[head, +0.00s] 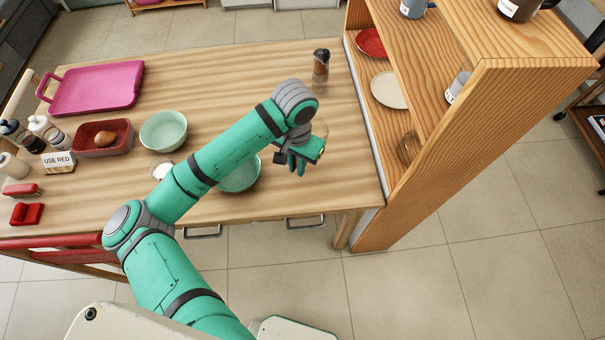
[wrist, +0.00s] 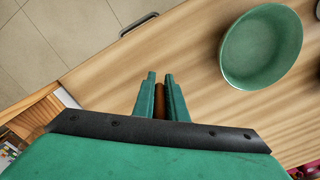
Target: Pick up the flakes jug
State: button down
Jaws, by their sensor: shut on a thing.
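My gripper (head: 298,166) is low over the right part of the wooden table, just right of a green bowl. In the wrist view my gripper (wrist: 160,84) is shut on a narrow brown thing (wrist: 159,97), seemingly part of the flakes jug. Most of it is hidden by the fingers and the gripper body. In the head view my wrist covers that spot, and only a faint clear outline shows beside it. No label is readable. I cannot tell whether the held thing touches the table.
A green bowl (head: 240,177) stands close left of my gripper; it also shows in the wrist view (wrist: 262,75). A dark-capped brown bottle (head: 320,66) stands behind. A wooden shelf unit (head: 480,130) borders the table's right side. Another bowl (head: 163,131) and a pink tray (head: 97,87) lie left.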

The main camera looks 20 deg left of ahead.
jog(key=w+a+r, duration=0.4)
jog(key=a, duration=0.4)
jog(key=shift+a+r, duration=0.25)
jog(key=shift+r, duration=0.1)
